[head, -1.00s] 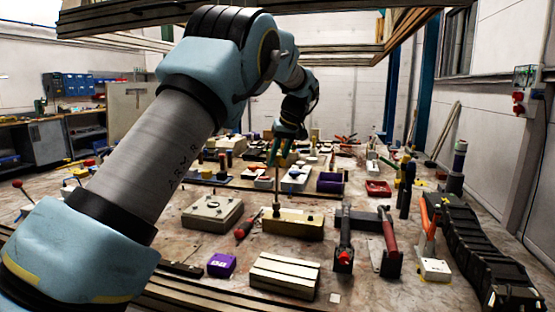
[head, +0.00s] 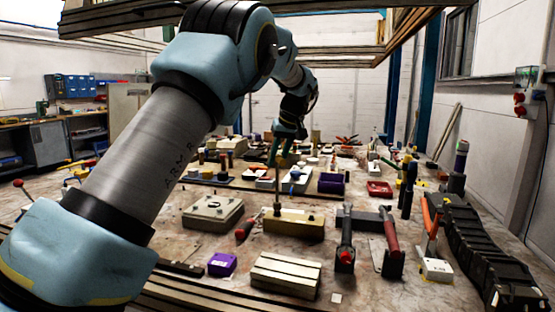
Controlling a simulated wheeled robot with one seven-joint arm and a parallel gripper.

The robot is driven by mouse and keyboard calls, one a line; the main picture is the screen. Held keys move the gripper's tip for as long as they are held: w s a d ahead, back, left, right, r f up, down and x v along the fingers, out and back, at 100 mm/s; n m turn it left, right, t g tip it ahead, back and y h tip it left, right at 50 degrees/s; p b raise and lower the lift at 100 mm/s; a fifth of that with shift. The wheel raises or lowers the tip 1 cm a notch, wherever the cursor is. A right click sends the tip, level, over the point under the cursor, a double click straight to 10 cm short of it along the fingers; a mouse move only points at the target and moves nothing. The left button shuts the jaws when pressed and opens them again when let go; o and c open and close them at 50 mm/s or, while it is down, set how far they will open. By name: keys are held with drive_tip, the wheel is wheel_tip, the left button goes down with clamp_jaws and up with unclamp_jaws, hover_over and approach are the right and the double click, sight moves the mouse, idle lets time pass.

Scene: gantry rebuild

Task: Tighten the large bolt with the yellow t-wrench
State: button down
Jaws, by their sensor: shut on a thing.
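My gripper (head: 279,153) is at the middle of the head view, pointing down above the table. It is shut on the t-wrench; the handle is mostly hidden by the fingers. The thin brownish shaft of the t-wrench (head: 277,188) hangs upright below. Its lower end meets the left part of a tan block (head: 297,226). The large bolt is not clearly visible; the wrench's lower end covers that spot, and I cannot tell how well it is seated. A small dark knob or bolt head shows on the block's right part.
A purple box (head: 222,264) and a ribbed pale block (head: 286,275) are in front. Upright red-and-black tools (head: 392,248) and a black cable chain (head: 480,250) are to the right.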

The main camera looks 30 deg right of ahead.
drive_tip(key=shift+f+b, duration=0.55)
drive_tip(key=shift+f, duration=0.45)
idle(0.3)
idle(0.4)
drive_tip(key=shift+m+b, duration=0.4)
drive_tip(key=shift+m, duration=0.2)
drive_tip(key=m+h, duration=0.1)
drive_tip(key=m, duration=0.1)
drive_tip(key=shift+a+m+h+b, duration=0.15)
drive_tip(key=shift+m+h+b, duration=0.15)
drive_tip(key=shift+b, duration=0.05)
drive_tip(key=shift+r+m+h, duration=0.15)
drive_tip(key=shift+m+h, duration=0.35)
drive_tip(key=shift+m, duration=0.7)
drive_tip(key=shift+m+h, duration=0.3)
drive_tip(key=shift+m, duration=0.4)
drive_tip(key=shift+p, duration=0.3)
